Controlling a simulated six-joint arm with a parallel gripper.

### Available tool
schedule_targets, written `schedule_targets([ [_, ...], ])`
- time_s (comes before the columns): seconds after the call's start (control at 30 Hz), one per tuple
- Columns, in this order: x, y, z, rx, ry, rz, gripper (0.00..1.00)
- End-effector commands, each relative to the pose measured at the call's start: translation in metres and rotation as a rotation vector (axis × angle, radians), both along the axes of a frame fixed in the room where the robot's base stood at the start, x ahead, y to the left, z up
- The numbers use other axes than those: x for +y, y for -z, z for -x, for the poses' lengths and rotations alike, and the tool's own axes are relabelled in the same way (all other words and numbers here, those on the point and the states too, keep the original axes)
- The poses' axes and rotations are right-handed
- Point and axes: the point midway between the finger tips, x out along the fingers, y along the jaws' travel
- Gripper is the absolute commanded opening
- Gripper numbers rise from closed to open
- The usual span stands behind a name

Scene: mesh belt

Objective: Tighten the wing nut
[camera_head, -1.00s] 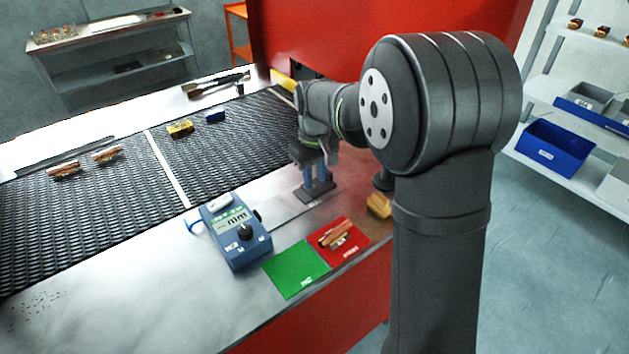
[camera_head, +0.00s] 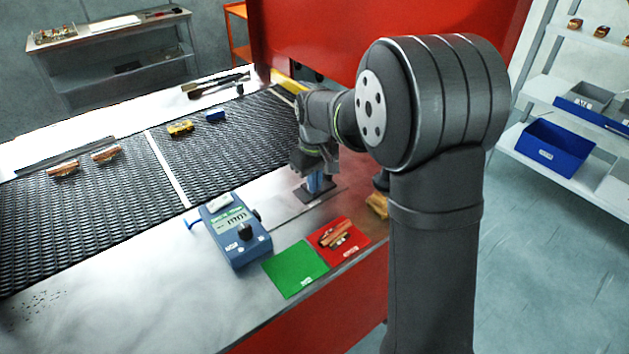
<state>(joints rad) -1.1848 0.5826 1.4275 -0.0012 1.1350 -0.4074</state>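My gripper (camera_head: 317,173) points down over a small blue upright part (camera_head: 318,184) on a dark flat base plate (camera_head: 316,196) near the belt's right end. The gripper hides the top of the blue part. I cannot make out the wing nut; it is too small or covered by the gripper. Whether the fingers are open or closed, or touch anything, cannot be told.
A blue meter (camera_head: 235,230) stands left of the gripper. In front lie a green card (camera_head: 295,269) and a red card (camera_head: 352,252) with copper-coloured pieces. A yellowish block (camera_head: 377,205) sits to the right. The mesh belt (camera_head: 215,150) carries several small parts.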

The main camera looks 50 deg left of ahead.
Motion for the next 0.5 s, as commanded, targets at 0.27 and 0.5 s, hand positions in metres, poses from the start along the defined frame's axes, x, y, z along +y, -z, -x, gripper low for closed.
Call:
schedule_targets([
  [0.27,0.0031,-0.0007,-0.0008,-0.002,-0.07,-0.009,0.0],
  [0.5,0.0036,-0.001,-0.0008,-0.002,-0.069,-0.011,0.25],
])
